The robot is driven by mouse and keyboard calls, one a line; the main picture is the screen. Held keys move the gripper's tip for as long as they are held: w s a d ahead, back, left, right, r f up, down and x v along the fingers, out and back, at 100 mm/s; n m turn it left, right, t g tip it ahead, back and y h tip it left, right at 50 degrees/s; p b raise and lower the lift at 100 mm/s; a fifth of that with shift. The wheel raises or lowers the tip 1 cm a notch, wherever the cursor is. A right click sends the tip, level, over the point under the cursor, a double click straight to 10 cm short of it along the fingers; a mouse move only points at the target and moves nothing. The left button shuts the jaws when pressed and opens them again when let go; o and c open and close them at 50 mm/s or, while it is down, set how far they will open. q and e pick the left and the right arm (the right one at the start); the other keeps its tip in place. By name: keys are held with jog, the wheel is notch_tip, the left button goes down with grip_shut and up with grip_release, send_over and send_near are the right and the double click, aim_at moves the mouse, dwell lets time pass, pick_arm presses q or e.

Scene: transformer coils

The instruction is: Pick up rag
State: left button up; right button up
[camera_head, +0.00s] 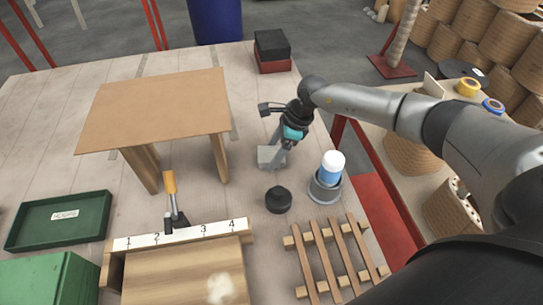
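A small grey piece that looks like the folded rag (268,157) lies on the pale wooden table, right of the small brown table's legs. My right gripper (276,158) reaches down to it from the upper right, with its fingers at the rag's right side. The fingers overlap the rag in this view, and I cannot tell whether they are closed on it. A teal band shows at the gripper's wrist. My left gripper is not in view.
A black round knob-like object (278,200) and a grey cup holding a white-capped blue bottle (331,170) stand just in front. A brown raised table (155,105) is to the left. A slatted wooden rack (335,260) lies at the front right.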

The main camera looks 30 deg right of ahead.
aim_at(274, 154)
jog(key=c, duration=0.7)
notch_tip(274, 154, up, 20)
jog(key=p, duration=0.3)
dwell(0.3)
